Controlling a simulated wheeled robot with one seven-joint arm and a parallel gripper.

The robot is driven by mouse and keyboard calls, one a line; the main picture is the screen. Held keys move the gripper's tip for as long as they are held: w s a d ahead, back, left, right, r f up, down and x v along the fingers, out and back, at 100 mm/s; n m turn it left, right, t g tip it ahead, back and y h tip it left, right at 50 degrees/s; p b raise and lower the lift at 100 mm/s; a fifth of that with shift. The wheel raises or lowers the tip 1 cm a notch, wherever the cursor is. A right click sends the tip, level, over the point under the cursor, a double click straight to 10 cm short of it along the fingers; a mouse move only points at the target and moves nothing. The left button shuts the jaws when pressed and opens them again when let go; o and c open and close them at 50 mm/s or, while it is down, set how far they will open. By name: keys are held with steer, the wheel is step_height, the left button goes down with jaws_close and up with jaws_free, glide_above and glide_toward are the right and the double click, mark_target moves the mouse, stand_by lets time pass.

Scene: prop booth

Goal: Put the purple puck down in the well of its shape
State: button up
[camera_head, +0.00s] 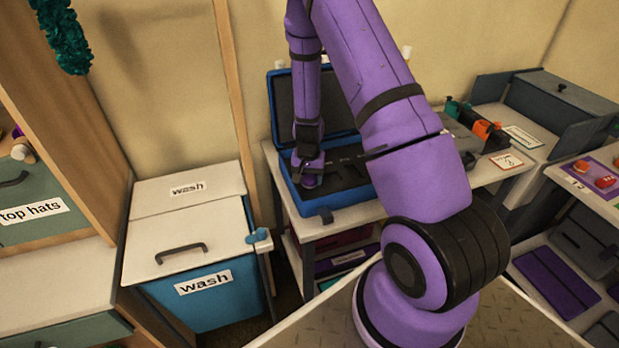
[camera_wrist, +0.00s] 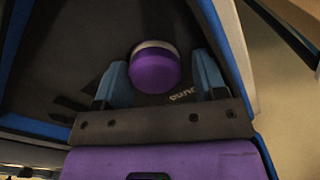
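The purple puck (camera_wrist: 154,72), with a pale band at its far edge, shows in the wrist view over the dark inside of a blue case. My gripper (camera_wrist: 160,70) has its two blue fingers on either side of the puck, with a visible gap on each side; it looks open. Partly hidden lettering reading "ound" lies by the right finger. In the head view the blue case (camera_head: 345,215) stands open on a table, and my gripper (camera_head: 308,172) points down into its left part. I cannot tell whether the puck sits in a well.
The case's raised lid (camera_head: 283,112) stands behind my gripper. A blue "wash" bin (camera_head: 205,298) is at the left. Dark and orange items (camera_head: 487,131) and a grey box (camera_head: 560,100) are to the right. My arm hides part of the table.

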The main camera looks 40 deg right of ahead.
steer(key=shift+s+d+f, duration=0.25)
steer(key=shift+s+f, duration=0.1)
steer(key=shift+s, duration=0.2)
step_height(320, 180, up, 13)
step_height(320, 180, up, 11)
steer(key=n+t, duration=0.1)
steer(key=n, duration=0.1)
glide_above(310, 178)
steer(key=s+a, duration=0.2)
steer(key=a, duration=0.2)
steer(key=s+a+r+n+t+y, duration=0.15)
steer(key=s+a+r, duration=0.3)
steer(key=r, duration=0.55)
steer(key=s+a+r+n+t, duration=0.1)
steer(key=s+a+r+n, duration=0.1)
steer(key=s+r, duration=0.4)
steer(key=s+a+r+n+t+h, duration=0.1)
steer(key=s+r, duration=0.5)
steer(key=s, duration=0.8)
steer(key=shift+a+n, duration=0.8)
steer(key=shift+n, duration=0.25)
steer(key=shift+w+t+h, duration=0.1)
steer(key=shift+t+h, duration=0.15)
